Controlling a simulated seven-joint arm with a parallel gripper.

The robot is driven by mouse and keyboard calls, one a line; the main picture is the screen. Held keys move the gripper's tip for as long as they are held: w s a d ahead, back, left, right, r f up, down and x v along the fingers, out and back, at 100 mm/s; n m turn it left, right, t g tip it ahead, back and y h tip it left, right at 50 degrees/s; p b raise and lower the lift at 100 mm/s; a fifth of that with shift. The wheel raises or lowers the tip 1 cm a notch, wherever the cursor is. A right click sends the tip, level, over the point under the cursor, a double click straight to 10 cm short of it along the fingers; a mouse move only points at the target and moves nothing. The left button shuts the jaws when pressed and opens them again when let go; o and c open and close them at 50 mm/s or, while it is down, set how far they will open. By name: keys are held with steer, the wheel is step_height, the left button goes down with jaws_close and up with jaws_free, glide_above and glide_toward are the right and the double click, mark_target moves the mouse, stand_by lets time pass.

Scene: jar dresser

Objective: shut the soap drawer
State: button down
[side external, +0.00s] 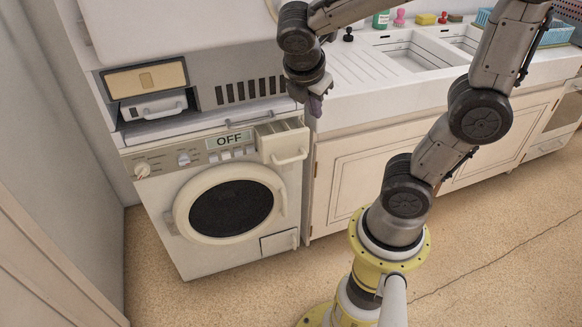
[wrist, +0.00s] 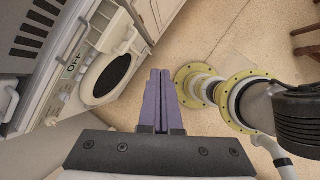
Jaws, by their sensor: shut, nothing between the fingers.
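The washing machine (side external: 155,205) is cream-white with a round dark door and a display reading OFF. Its soap drawer (side external: 283,143) sticks out at the top right of the front, with a bar handle on its face. In the wrist view the drawer (wrist: 118,32) shows at the upper left, beyond the fingers. My gripper (side external: 315,109) points down, near the machine's top right corner, to the right of the drawer and apparently above it. In the wrist view the purple fingers of my gripper (wrist: 160,74) are together and empty. They appear clear of the drawer.
A counter (side external: 350,105) with a sink and cabinets (side external: 355,180) adjoins the machine on the right. A towel-rail-like bar (side external: 248,120) runs above the drawer. A panelled unit (side external: 150,80) sits above the machine. The floor in front is clear except for my base.

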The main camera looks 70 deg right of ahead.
steer(key=w+d+f+n+g+h, duration=0.2)
steer(key=w+f+n+h, duration=0.5)
steer(key=w+f+n, duration=0.55)
steer(key=s+a+f+n+t+h, duration=0.1)
steer(key=s+f+n+h, duration=0.1)
steer(key=f+n, duration=0.45)
steer(key=s+a+f+n+t+h, duration=0.1)
steer(key=s+f+n+h, duration=0.2)
steer(key=f, duration=0.7)
steer(key=shift+n+y, duration=0.4)
steer(key=shift+y, duration=0.3)
steer(key=w+d, duration=0.1)
steer(key=d, duration=0.3)
steer(key=d+f, duration=0.1)
steer(key=d, duration=0.3)
steer(key=w+d+f, duration=0.1)
steer(key=d, duration=0.2)
steer(key=shift+w+d, duration=0.3)
steer(key=shift+d, duration=0.1)
steer(key=shift+w+d+f, duration=0.15)
steer(key=shift+w+d, duration=0.15)
steer(key=shift+w, duration=0.1)
